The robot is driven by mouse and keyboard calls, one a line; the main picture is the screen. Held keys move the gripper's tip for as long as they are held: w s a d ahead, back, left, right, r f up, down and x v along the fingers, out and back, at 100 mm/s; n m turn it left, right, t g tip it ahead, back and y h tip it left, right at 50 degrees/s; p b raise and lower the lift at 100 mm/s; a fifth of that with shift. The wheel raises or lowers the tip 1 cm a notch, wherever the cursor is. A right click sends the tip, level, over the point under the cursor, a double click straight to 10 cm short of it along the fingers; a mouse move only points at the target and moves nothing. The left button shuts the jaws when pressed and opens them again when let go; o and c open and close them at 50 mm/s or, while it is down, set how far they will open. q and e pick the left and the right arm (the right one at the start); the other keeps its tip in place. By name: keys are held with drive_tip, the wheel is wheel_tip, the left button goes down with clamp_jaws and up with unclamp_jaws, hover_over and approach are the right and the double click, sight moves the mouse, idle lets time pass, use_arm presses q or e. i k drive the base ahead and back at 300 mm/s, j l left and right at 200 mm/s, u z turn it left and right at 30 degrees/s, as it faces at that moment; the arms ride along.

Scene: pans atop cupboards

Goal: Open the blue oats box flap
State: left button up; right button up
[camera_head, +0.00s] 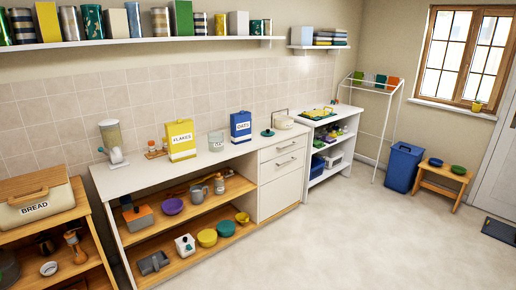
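The blue oats box (241,127) stands upright on the white countertop (215,157), against the tiled wall. It has a white label reading OATS. Its top looks closed, but the flap is too small to make out clearly. Neither of my grippers shows in the head view.
A yellow FLAKES box (181,140) and a grey-white canister (216,141) stand left of the oats box. Open shelves and drawers (281,163) lie below. The floor (345,235) in front is clear.

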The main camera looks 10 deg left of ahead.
sight(242, 112)
drive_tip(key=i+u, duration=0.3)
drive_tip(key=i, duration=2.3)
